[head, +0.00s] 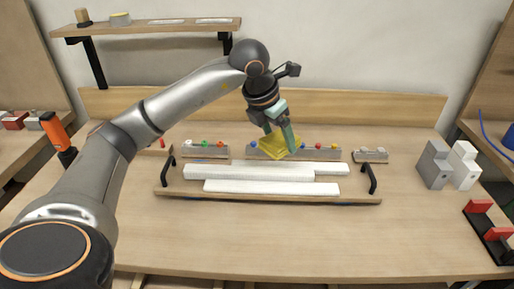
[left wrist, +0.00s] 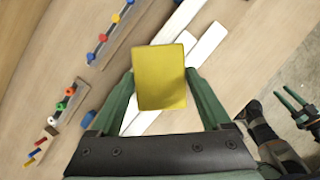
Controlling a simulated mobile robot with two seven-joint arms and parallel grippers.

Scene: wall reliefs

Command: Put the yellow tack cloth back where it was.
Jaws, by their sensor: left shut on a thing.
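The yellow tack cloth (head: 273,147) is a flat yellow square held between the fingers of my left gripper (head: 279,135), above the back of the wooden tray. In the left wrist view the cloth (left wrist: 160,78) sits between the two green fingers of the gripper (left wrist: 162,95), and it hides part of the white bars behind it. My right gripper (left wrist: 298,108) shows at the right edge of the left wrist view, its green fingers apart with nothing seen between them. It is not in the head view.
A wooden tray (head: 174,188) with black handles bears long white bars (head: 270,187). Grey racks with coloured knobs (head: 205,150) stand behind it. Grey and white blocks (head: 433,165) and a red-and-black holder (head: 490,233) are at the right. The bench front is clear. A shelf (head: 150,27) hangs above.

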